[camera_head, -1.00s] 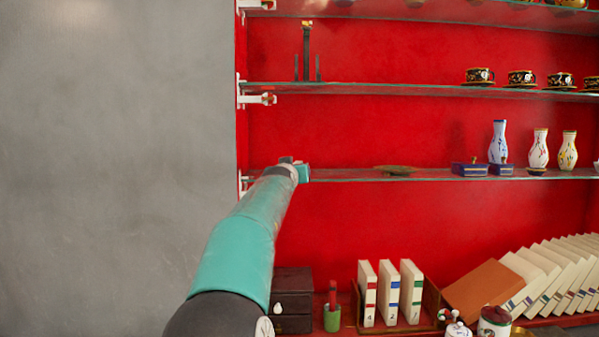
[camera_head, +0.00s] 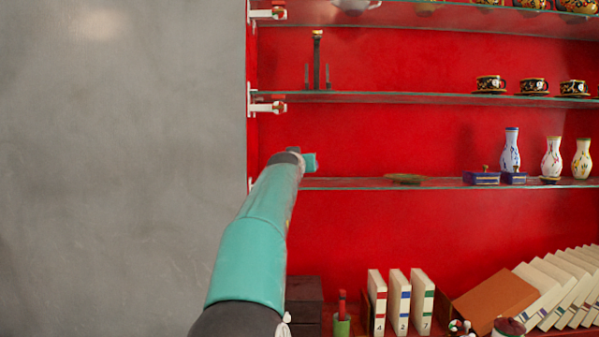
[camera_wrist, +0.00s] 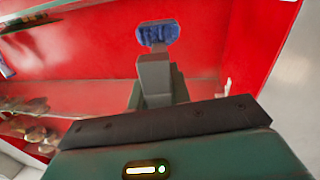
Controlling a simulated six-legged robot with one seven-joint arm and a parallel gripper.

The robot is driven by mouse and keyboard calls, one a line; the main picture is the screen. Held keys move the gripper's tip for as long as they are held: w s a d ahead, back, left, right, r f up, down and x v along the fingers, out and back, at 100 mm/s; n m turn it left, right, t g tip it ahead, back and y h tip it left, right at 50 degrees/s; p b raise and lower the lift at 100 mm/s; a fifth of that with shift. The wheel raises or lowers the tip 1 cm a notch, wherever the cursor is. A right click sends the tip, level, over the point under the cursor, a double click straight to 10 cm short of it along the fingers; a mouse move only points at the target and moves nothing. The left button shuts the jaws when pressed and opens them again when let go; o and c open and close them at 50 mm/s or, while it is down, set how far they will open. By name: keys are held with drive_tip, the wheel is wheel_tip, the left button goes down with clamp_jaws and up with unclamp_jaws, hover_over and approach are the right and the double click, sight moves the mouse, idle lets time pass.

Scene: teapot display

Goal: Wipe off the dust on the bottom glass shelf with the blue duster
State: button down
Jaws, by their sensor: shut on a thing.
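The bottom glass shelf (camera_head: 345,184) runs across the red cabinet in the head view. A flat brownish-green thing (camera_head: 405,178) lies on its left part; I cannot tell whether it is dust or a dish. My gripper (camera_head: 312,161) is at the shelf's left end, a little above its level in the picture. In the wrist view my gripper (camera_wrist: 155,72) is shut on the blue duster (camera_wrist: 158,33), whose blue head shows beyond the fingers against the red back. In the head view the duster is hidden behind my arm. Contact with the shelf does not show.
Blue boxes (camera_head: 482,178) and vases (camera_head: 511,150) stand on the shelf's right part. The middle glass shelf (camera_head: 400,98) is above, with a dark stand (camera_head: 317,62) and black cups. White books (camera_head: 399,301) stand below. The grey wall (camera_head: 120,170) is on the left.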

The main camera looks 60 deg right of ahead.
drive_tip(key=shift+r, duration=0.75)
drive_tip(key=shift+r, duration=1.4)
drive_tip(key=shift+a, duration=0.1)
